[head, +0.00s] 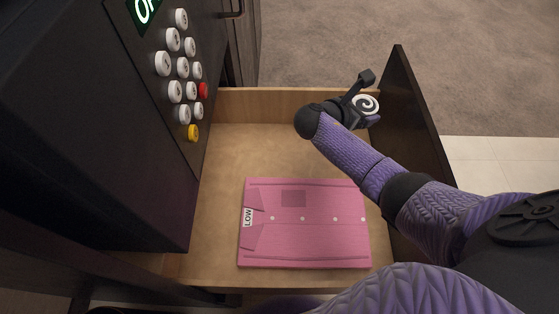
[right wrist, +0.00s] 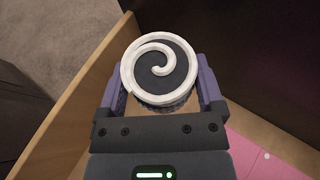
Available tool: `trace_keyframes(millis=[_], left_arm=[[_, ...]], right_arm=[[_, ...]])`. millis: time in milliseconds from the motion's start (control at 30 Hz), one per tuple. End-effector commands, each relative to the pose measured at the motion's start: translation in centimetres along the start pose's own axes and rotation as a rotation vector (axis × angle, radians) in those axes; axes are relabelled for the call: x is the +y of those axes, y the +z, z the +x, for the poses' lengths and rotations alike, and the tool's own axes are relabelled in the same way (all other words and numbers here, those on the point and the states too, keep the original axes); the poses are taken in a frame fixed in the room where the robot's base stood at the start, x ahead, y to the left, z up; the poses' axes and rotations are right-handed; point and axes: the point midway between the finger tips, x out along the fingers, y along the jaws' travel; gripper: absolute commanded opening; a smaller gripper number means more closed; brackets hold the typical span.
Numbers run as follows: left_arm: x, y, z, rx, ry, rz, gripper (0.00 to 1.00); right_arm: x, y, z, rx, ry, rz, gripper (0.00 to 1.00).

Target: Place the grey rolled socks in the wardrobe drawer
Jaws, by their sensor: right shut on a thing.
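The grey rolled socks (right wrist: 158,70), a dark roll with a white spiral end, sit between the fingers of my right gripper (right wrist: 160,92) in the right wrist view. The socks also show in the head view (head: 365,104), near the far right corner of the open drawer (head: 228,150). My right gripper (head: 364,100) is shut on them, over the drawer area. I cannot tell whether the socks touch the drawer. My left gripper is not in view.
A pink flat object marked LOW (head: 305,225) lies in the near part of the drawer. A black safe with a keypad (head: 182,75) stands at the left. The drawer's dark front (head: 415,130) rises at the right. The drawer floor beyond the pink object is bare.

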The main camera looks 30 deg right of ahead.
Motion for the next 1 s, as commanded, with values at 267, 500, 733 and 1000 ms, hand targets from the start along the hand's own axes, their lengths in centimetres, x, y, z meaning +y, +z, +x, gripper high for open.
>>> trace_keyframes(millis=[267, 500, 733, 1000], left_arm=[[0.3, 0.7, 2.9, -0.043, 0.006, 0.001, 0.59], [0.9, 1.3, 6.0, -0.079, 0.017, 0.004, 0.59], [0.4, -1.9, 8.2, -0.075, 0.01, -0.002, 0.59], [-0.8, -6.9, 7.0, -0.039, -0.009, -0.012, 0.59]], right_arm=[[-0.2, -4.0, 1.6, -0.001, 0.003, 0.0, 0.27], [-0.3, -8.1, 3.3, 0.001, 0.001, -0.009, 0.27], [-0.3, -11.8, 4.8, 0.0, 0.002, -0.007, 0.27], [-0.2, -13.1, 5.4, 0.0, 0.004, -0.003, 0.27]])
